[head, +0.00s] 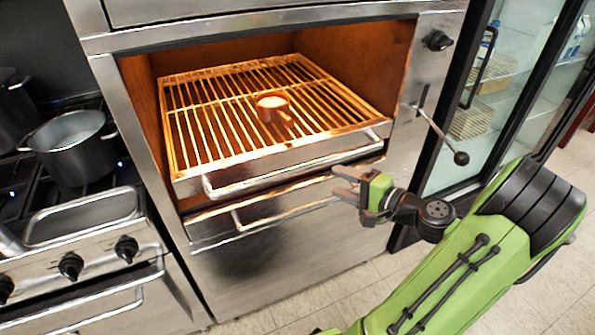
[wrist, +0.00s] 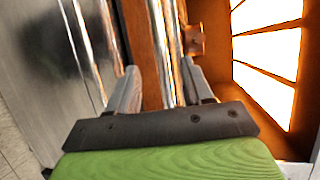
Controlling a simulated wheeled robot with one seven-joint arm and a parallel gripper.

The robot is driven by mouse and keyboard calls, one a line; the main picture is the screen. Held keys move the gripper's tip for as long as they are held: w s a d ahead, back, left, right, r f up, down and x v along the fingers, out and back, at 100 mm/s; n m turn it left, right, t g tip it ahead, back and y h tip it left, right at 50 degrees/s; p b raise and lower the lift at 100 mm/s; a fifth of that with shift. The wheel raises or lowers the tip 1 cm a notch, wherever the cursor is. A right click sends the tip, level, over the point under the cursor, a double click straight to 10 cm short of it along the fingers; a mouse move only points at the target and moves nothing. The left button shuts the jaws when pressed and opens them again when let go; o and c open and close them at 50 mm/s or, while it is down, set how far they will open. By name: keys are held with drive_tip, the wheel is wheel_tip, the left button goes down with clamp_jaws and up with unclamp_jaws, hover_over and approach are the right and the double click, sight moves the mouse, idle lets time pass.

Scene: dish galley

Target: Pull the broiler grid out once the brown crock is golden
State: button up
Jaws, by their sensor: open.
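The brown crock (head: 272,108) sits on the broiler grid (head: 215,125), right of its middle, handle toward the front right. Its round top looks pale cream in the orange glow; I cannot judge browning beyond that. The grid lies in the open steel broiler, with a bright bar handle (head: 290,168) along its front. My gripper (head: 342,184) is open and empty, in front of the broiler, just below the handle's right part. In the wrist view my gripper (wrist: 160,78) has shiny bars running between and beyond its fingers; whether they enclose the handle is unclear.
A lower drawer with its own bar handle (head: 285,212) is just under the grid. A lever with a dark knob (head: 461,158) sticks out at the right. A stove with a pot (head: 72,145) stands left, a glass-door fridge (head: 480,110) right. The floor in front is clear.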

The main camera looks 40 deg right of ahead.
sight(309, 169)
drive_tip(key=w, duration=0.4)
drive_tip(key=w+a+f+b, duration=0.1)
drive_tip(key=w, duration=0.2)
drive_tip(key=w+f+b, duration=0.1)
drive_tip(key=w, duration=0.3)
drive_tip(key=shift+w+a+f, duration=0.15)
drive_tip(key=shift+w+a, duration=0.1)
drive_tip(key=shift+w, duration=0.1)
drive_tip(key=shift+c, duration=0.2)
clamp_jaws()
